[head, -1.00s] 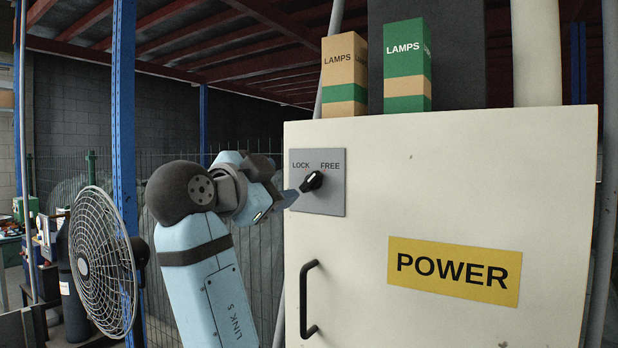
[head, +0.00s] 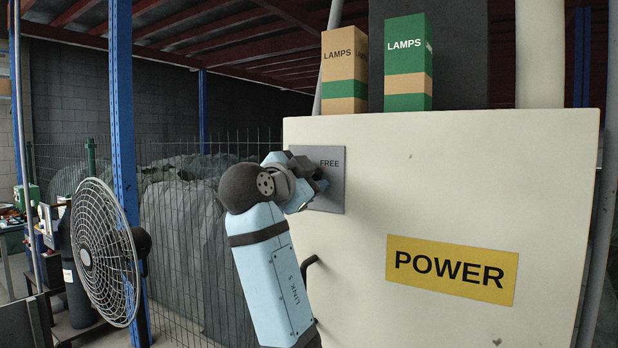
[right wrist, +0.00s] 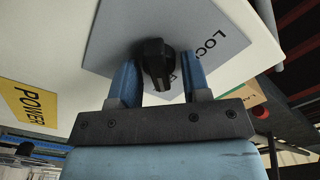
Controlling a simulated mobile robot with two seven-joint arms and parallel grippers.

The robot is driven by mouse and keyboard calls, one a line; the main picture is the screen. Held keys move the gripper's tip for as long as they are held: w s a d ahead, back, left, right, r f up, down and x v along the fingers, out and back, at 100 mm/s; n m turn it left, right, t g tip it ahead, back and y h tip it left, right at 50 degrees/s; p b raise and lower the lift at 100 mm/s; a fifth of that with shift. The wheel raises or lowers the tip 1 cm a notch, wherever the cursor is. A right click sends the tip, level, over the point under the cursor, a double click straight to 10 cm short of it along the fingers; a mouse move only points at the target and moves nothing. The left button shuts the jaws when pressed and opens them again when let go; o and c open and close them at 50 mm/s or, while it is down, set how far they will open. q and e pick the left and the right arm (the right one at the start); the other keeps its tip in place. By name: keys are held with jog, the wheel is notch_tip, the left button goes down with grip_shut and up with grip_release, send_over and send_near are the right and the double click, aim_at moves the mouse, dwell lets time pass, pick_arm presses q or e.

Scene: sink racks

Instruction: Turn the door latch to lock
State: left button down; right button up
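The door latch is a black knob (right wrist: 157,62) on a grey plate (head: 331,198) with LOCK and FREE labels, fixed to the upper left of a cream cabinet door (head: 430,190). In the head view my right gripper (head: 314,190) is in front of the plate and hides most of the knob and the LOCK label; FREE still shows. In the right wrist view my right gripper (right wrist: 160,85) is open, with one blue finger on each side of the knob. Gaps show between the knob and the fingers. The knob's pointing direction is hard to tell now. My left gripper is not in view.
A black door handle (head: 309,265) is partly behind my right arm. A yellow POWER sign (head: 451,270) is on the door. Two LAMPS boxes (head: 345,70) (head: 407,62) stand on the cabinet. A fan (head: 104,252) and blue post (head: 123,150) stand left.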

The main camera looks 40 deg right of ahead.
jog(key=c, duration=0.5)
jog(key=shift+c, duration=0.2)
